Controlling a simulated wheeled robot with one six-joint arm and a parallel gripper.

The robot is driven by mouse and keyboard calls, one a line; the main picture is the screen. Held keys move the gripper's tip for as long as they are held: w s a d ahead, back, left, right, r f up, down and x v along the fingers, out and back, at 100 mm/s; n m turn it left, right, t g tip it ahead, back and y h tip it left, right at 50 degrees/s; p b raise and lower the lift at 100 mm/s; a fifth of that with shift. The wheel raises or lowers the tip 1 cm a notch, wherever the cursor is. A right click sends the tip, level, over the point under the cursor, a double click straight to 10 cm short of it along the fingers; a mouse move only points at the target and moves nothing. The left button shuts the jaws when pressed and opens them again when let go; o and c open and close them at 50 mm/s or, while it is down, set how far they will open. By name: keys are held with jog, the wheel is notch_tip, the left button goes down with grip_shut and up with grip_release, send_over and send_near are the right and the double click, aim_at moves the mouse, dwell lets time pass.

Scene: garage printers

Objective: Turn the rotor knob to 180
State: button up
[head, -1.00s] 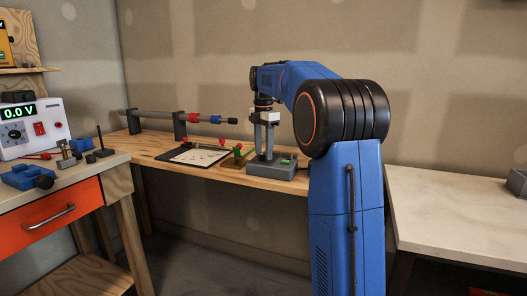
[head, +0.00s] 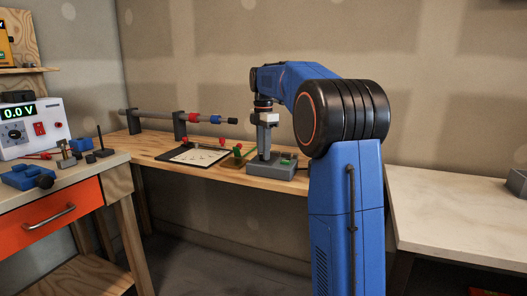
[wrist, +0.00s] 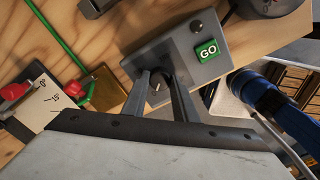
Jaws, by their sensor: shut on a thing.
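The grey control box (head: 272,170) stands on the wooden bench under my gripper (head: 264,154). In the wrist view, the box (wrist: 232,66) carries a green GO button (wrist: 208,52) and a small dark round part (wrist: 197,27). My gripper (wrist: 158,82) points down at the box with its two fingers on either side of a dark round knob (wrist: 157,90), which I take to be the rotor knob. It is shut on that knob. A pale mark shows on the knob, but the fingers partly hide it and no angle can be read.
Left of the box lie a green-wired brass piece (wrist: 103,92) and a white scale plate (wrist: 45,104) with red clips. A long rod on stands (head: 180,128) runs along the bench behind. A side bench (head: 60,180) holds a meter reading 0.0 V.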

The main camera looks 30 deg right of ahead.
jog(key=m, duration=0.8)
jog(key=shift+m, duration=0.3)
jog(key=m, duration=0.4)
jog(key=shift+m, duration=0.3)
jog(key=m, duration=0.4)
jog(key=shift+w, duration=0.1)
jog(key=m, duration=0.5)
jog(key=shift+d, duration=0.1)
jog(key=m, duration=0.4)
jog(key=shift+m, duration=0.3)
jog(key=m, duration=0.4)
jog(key=shift+m, duration=2.1)
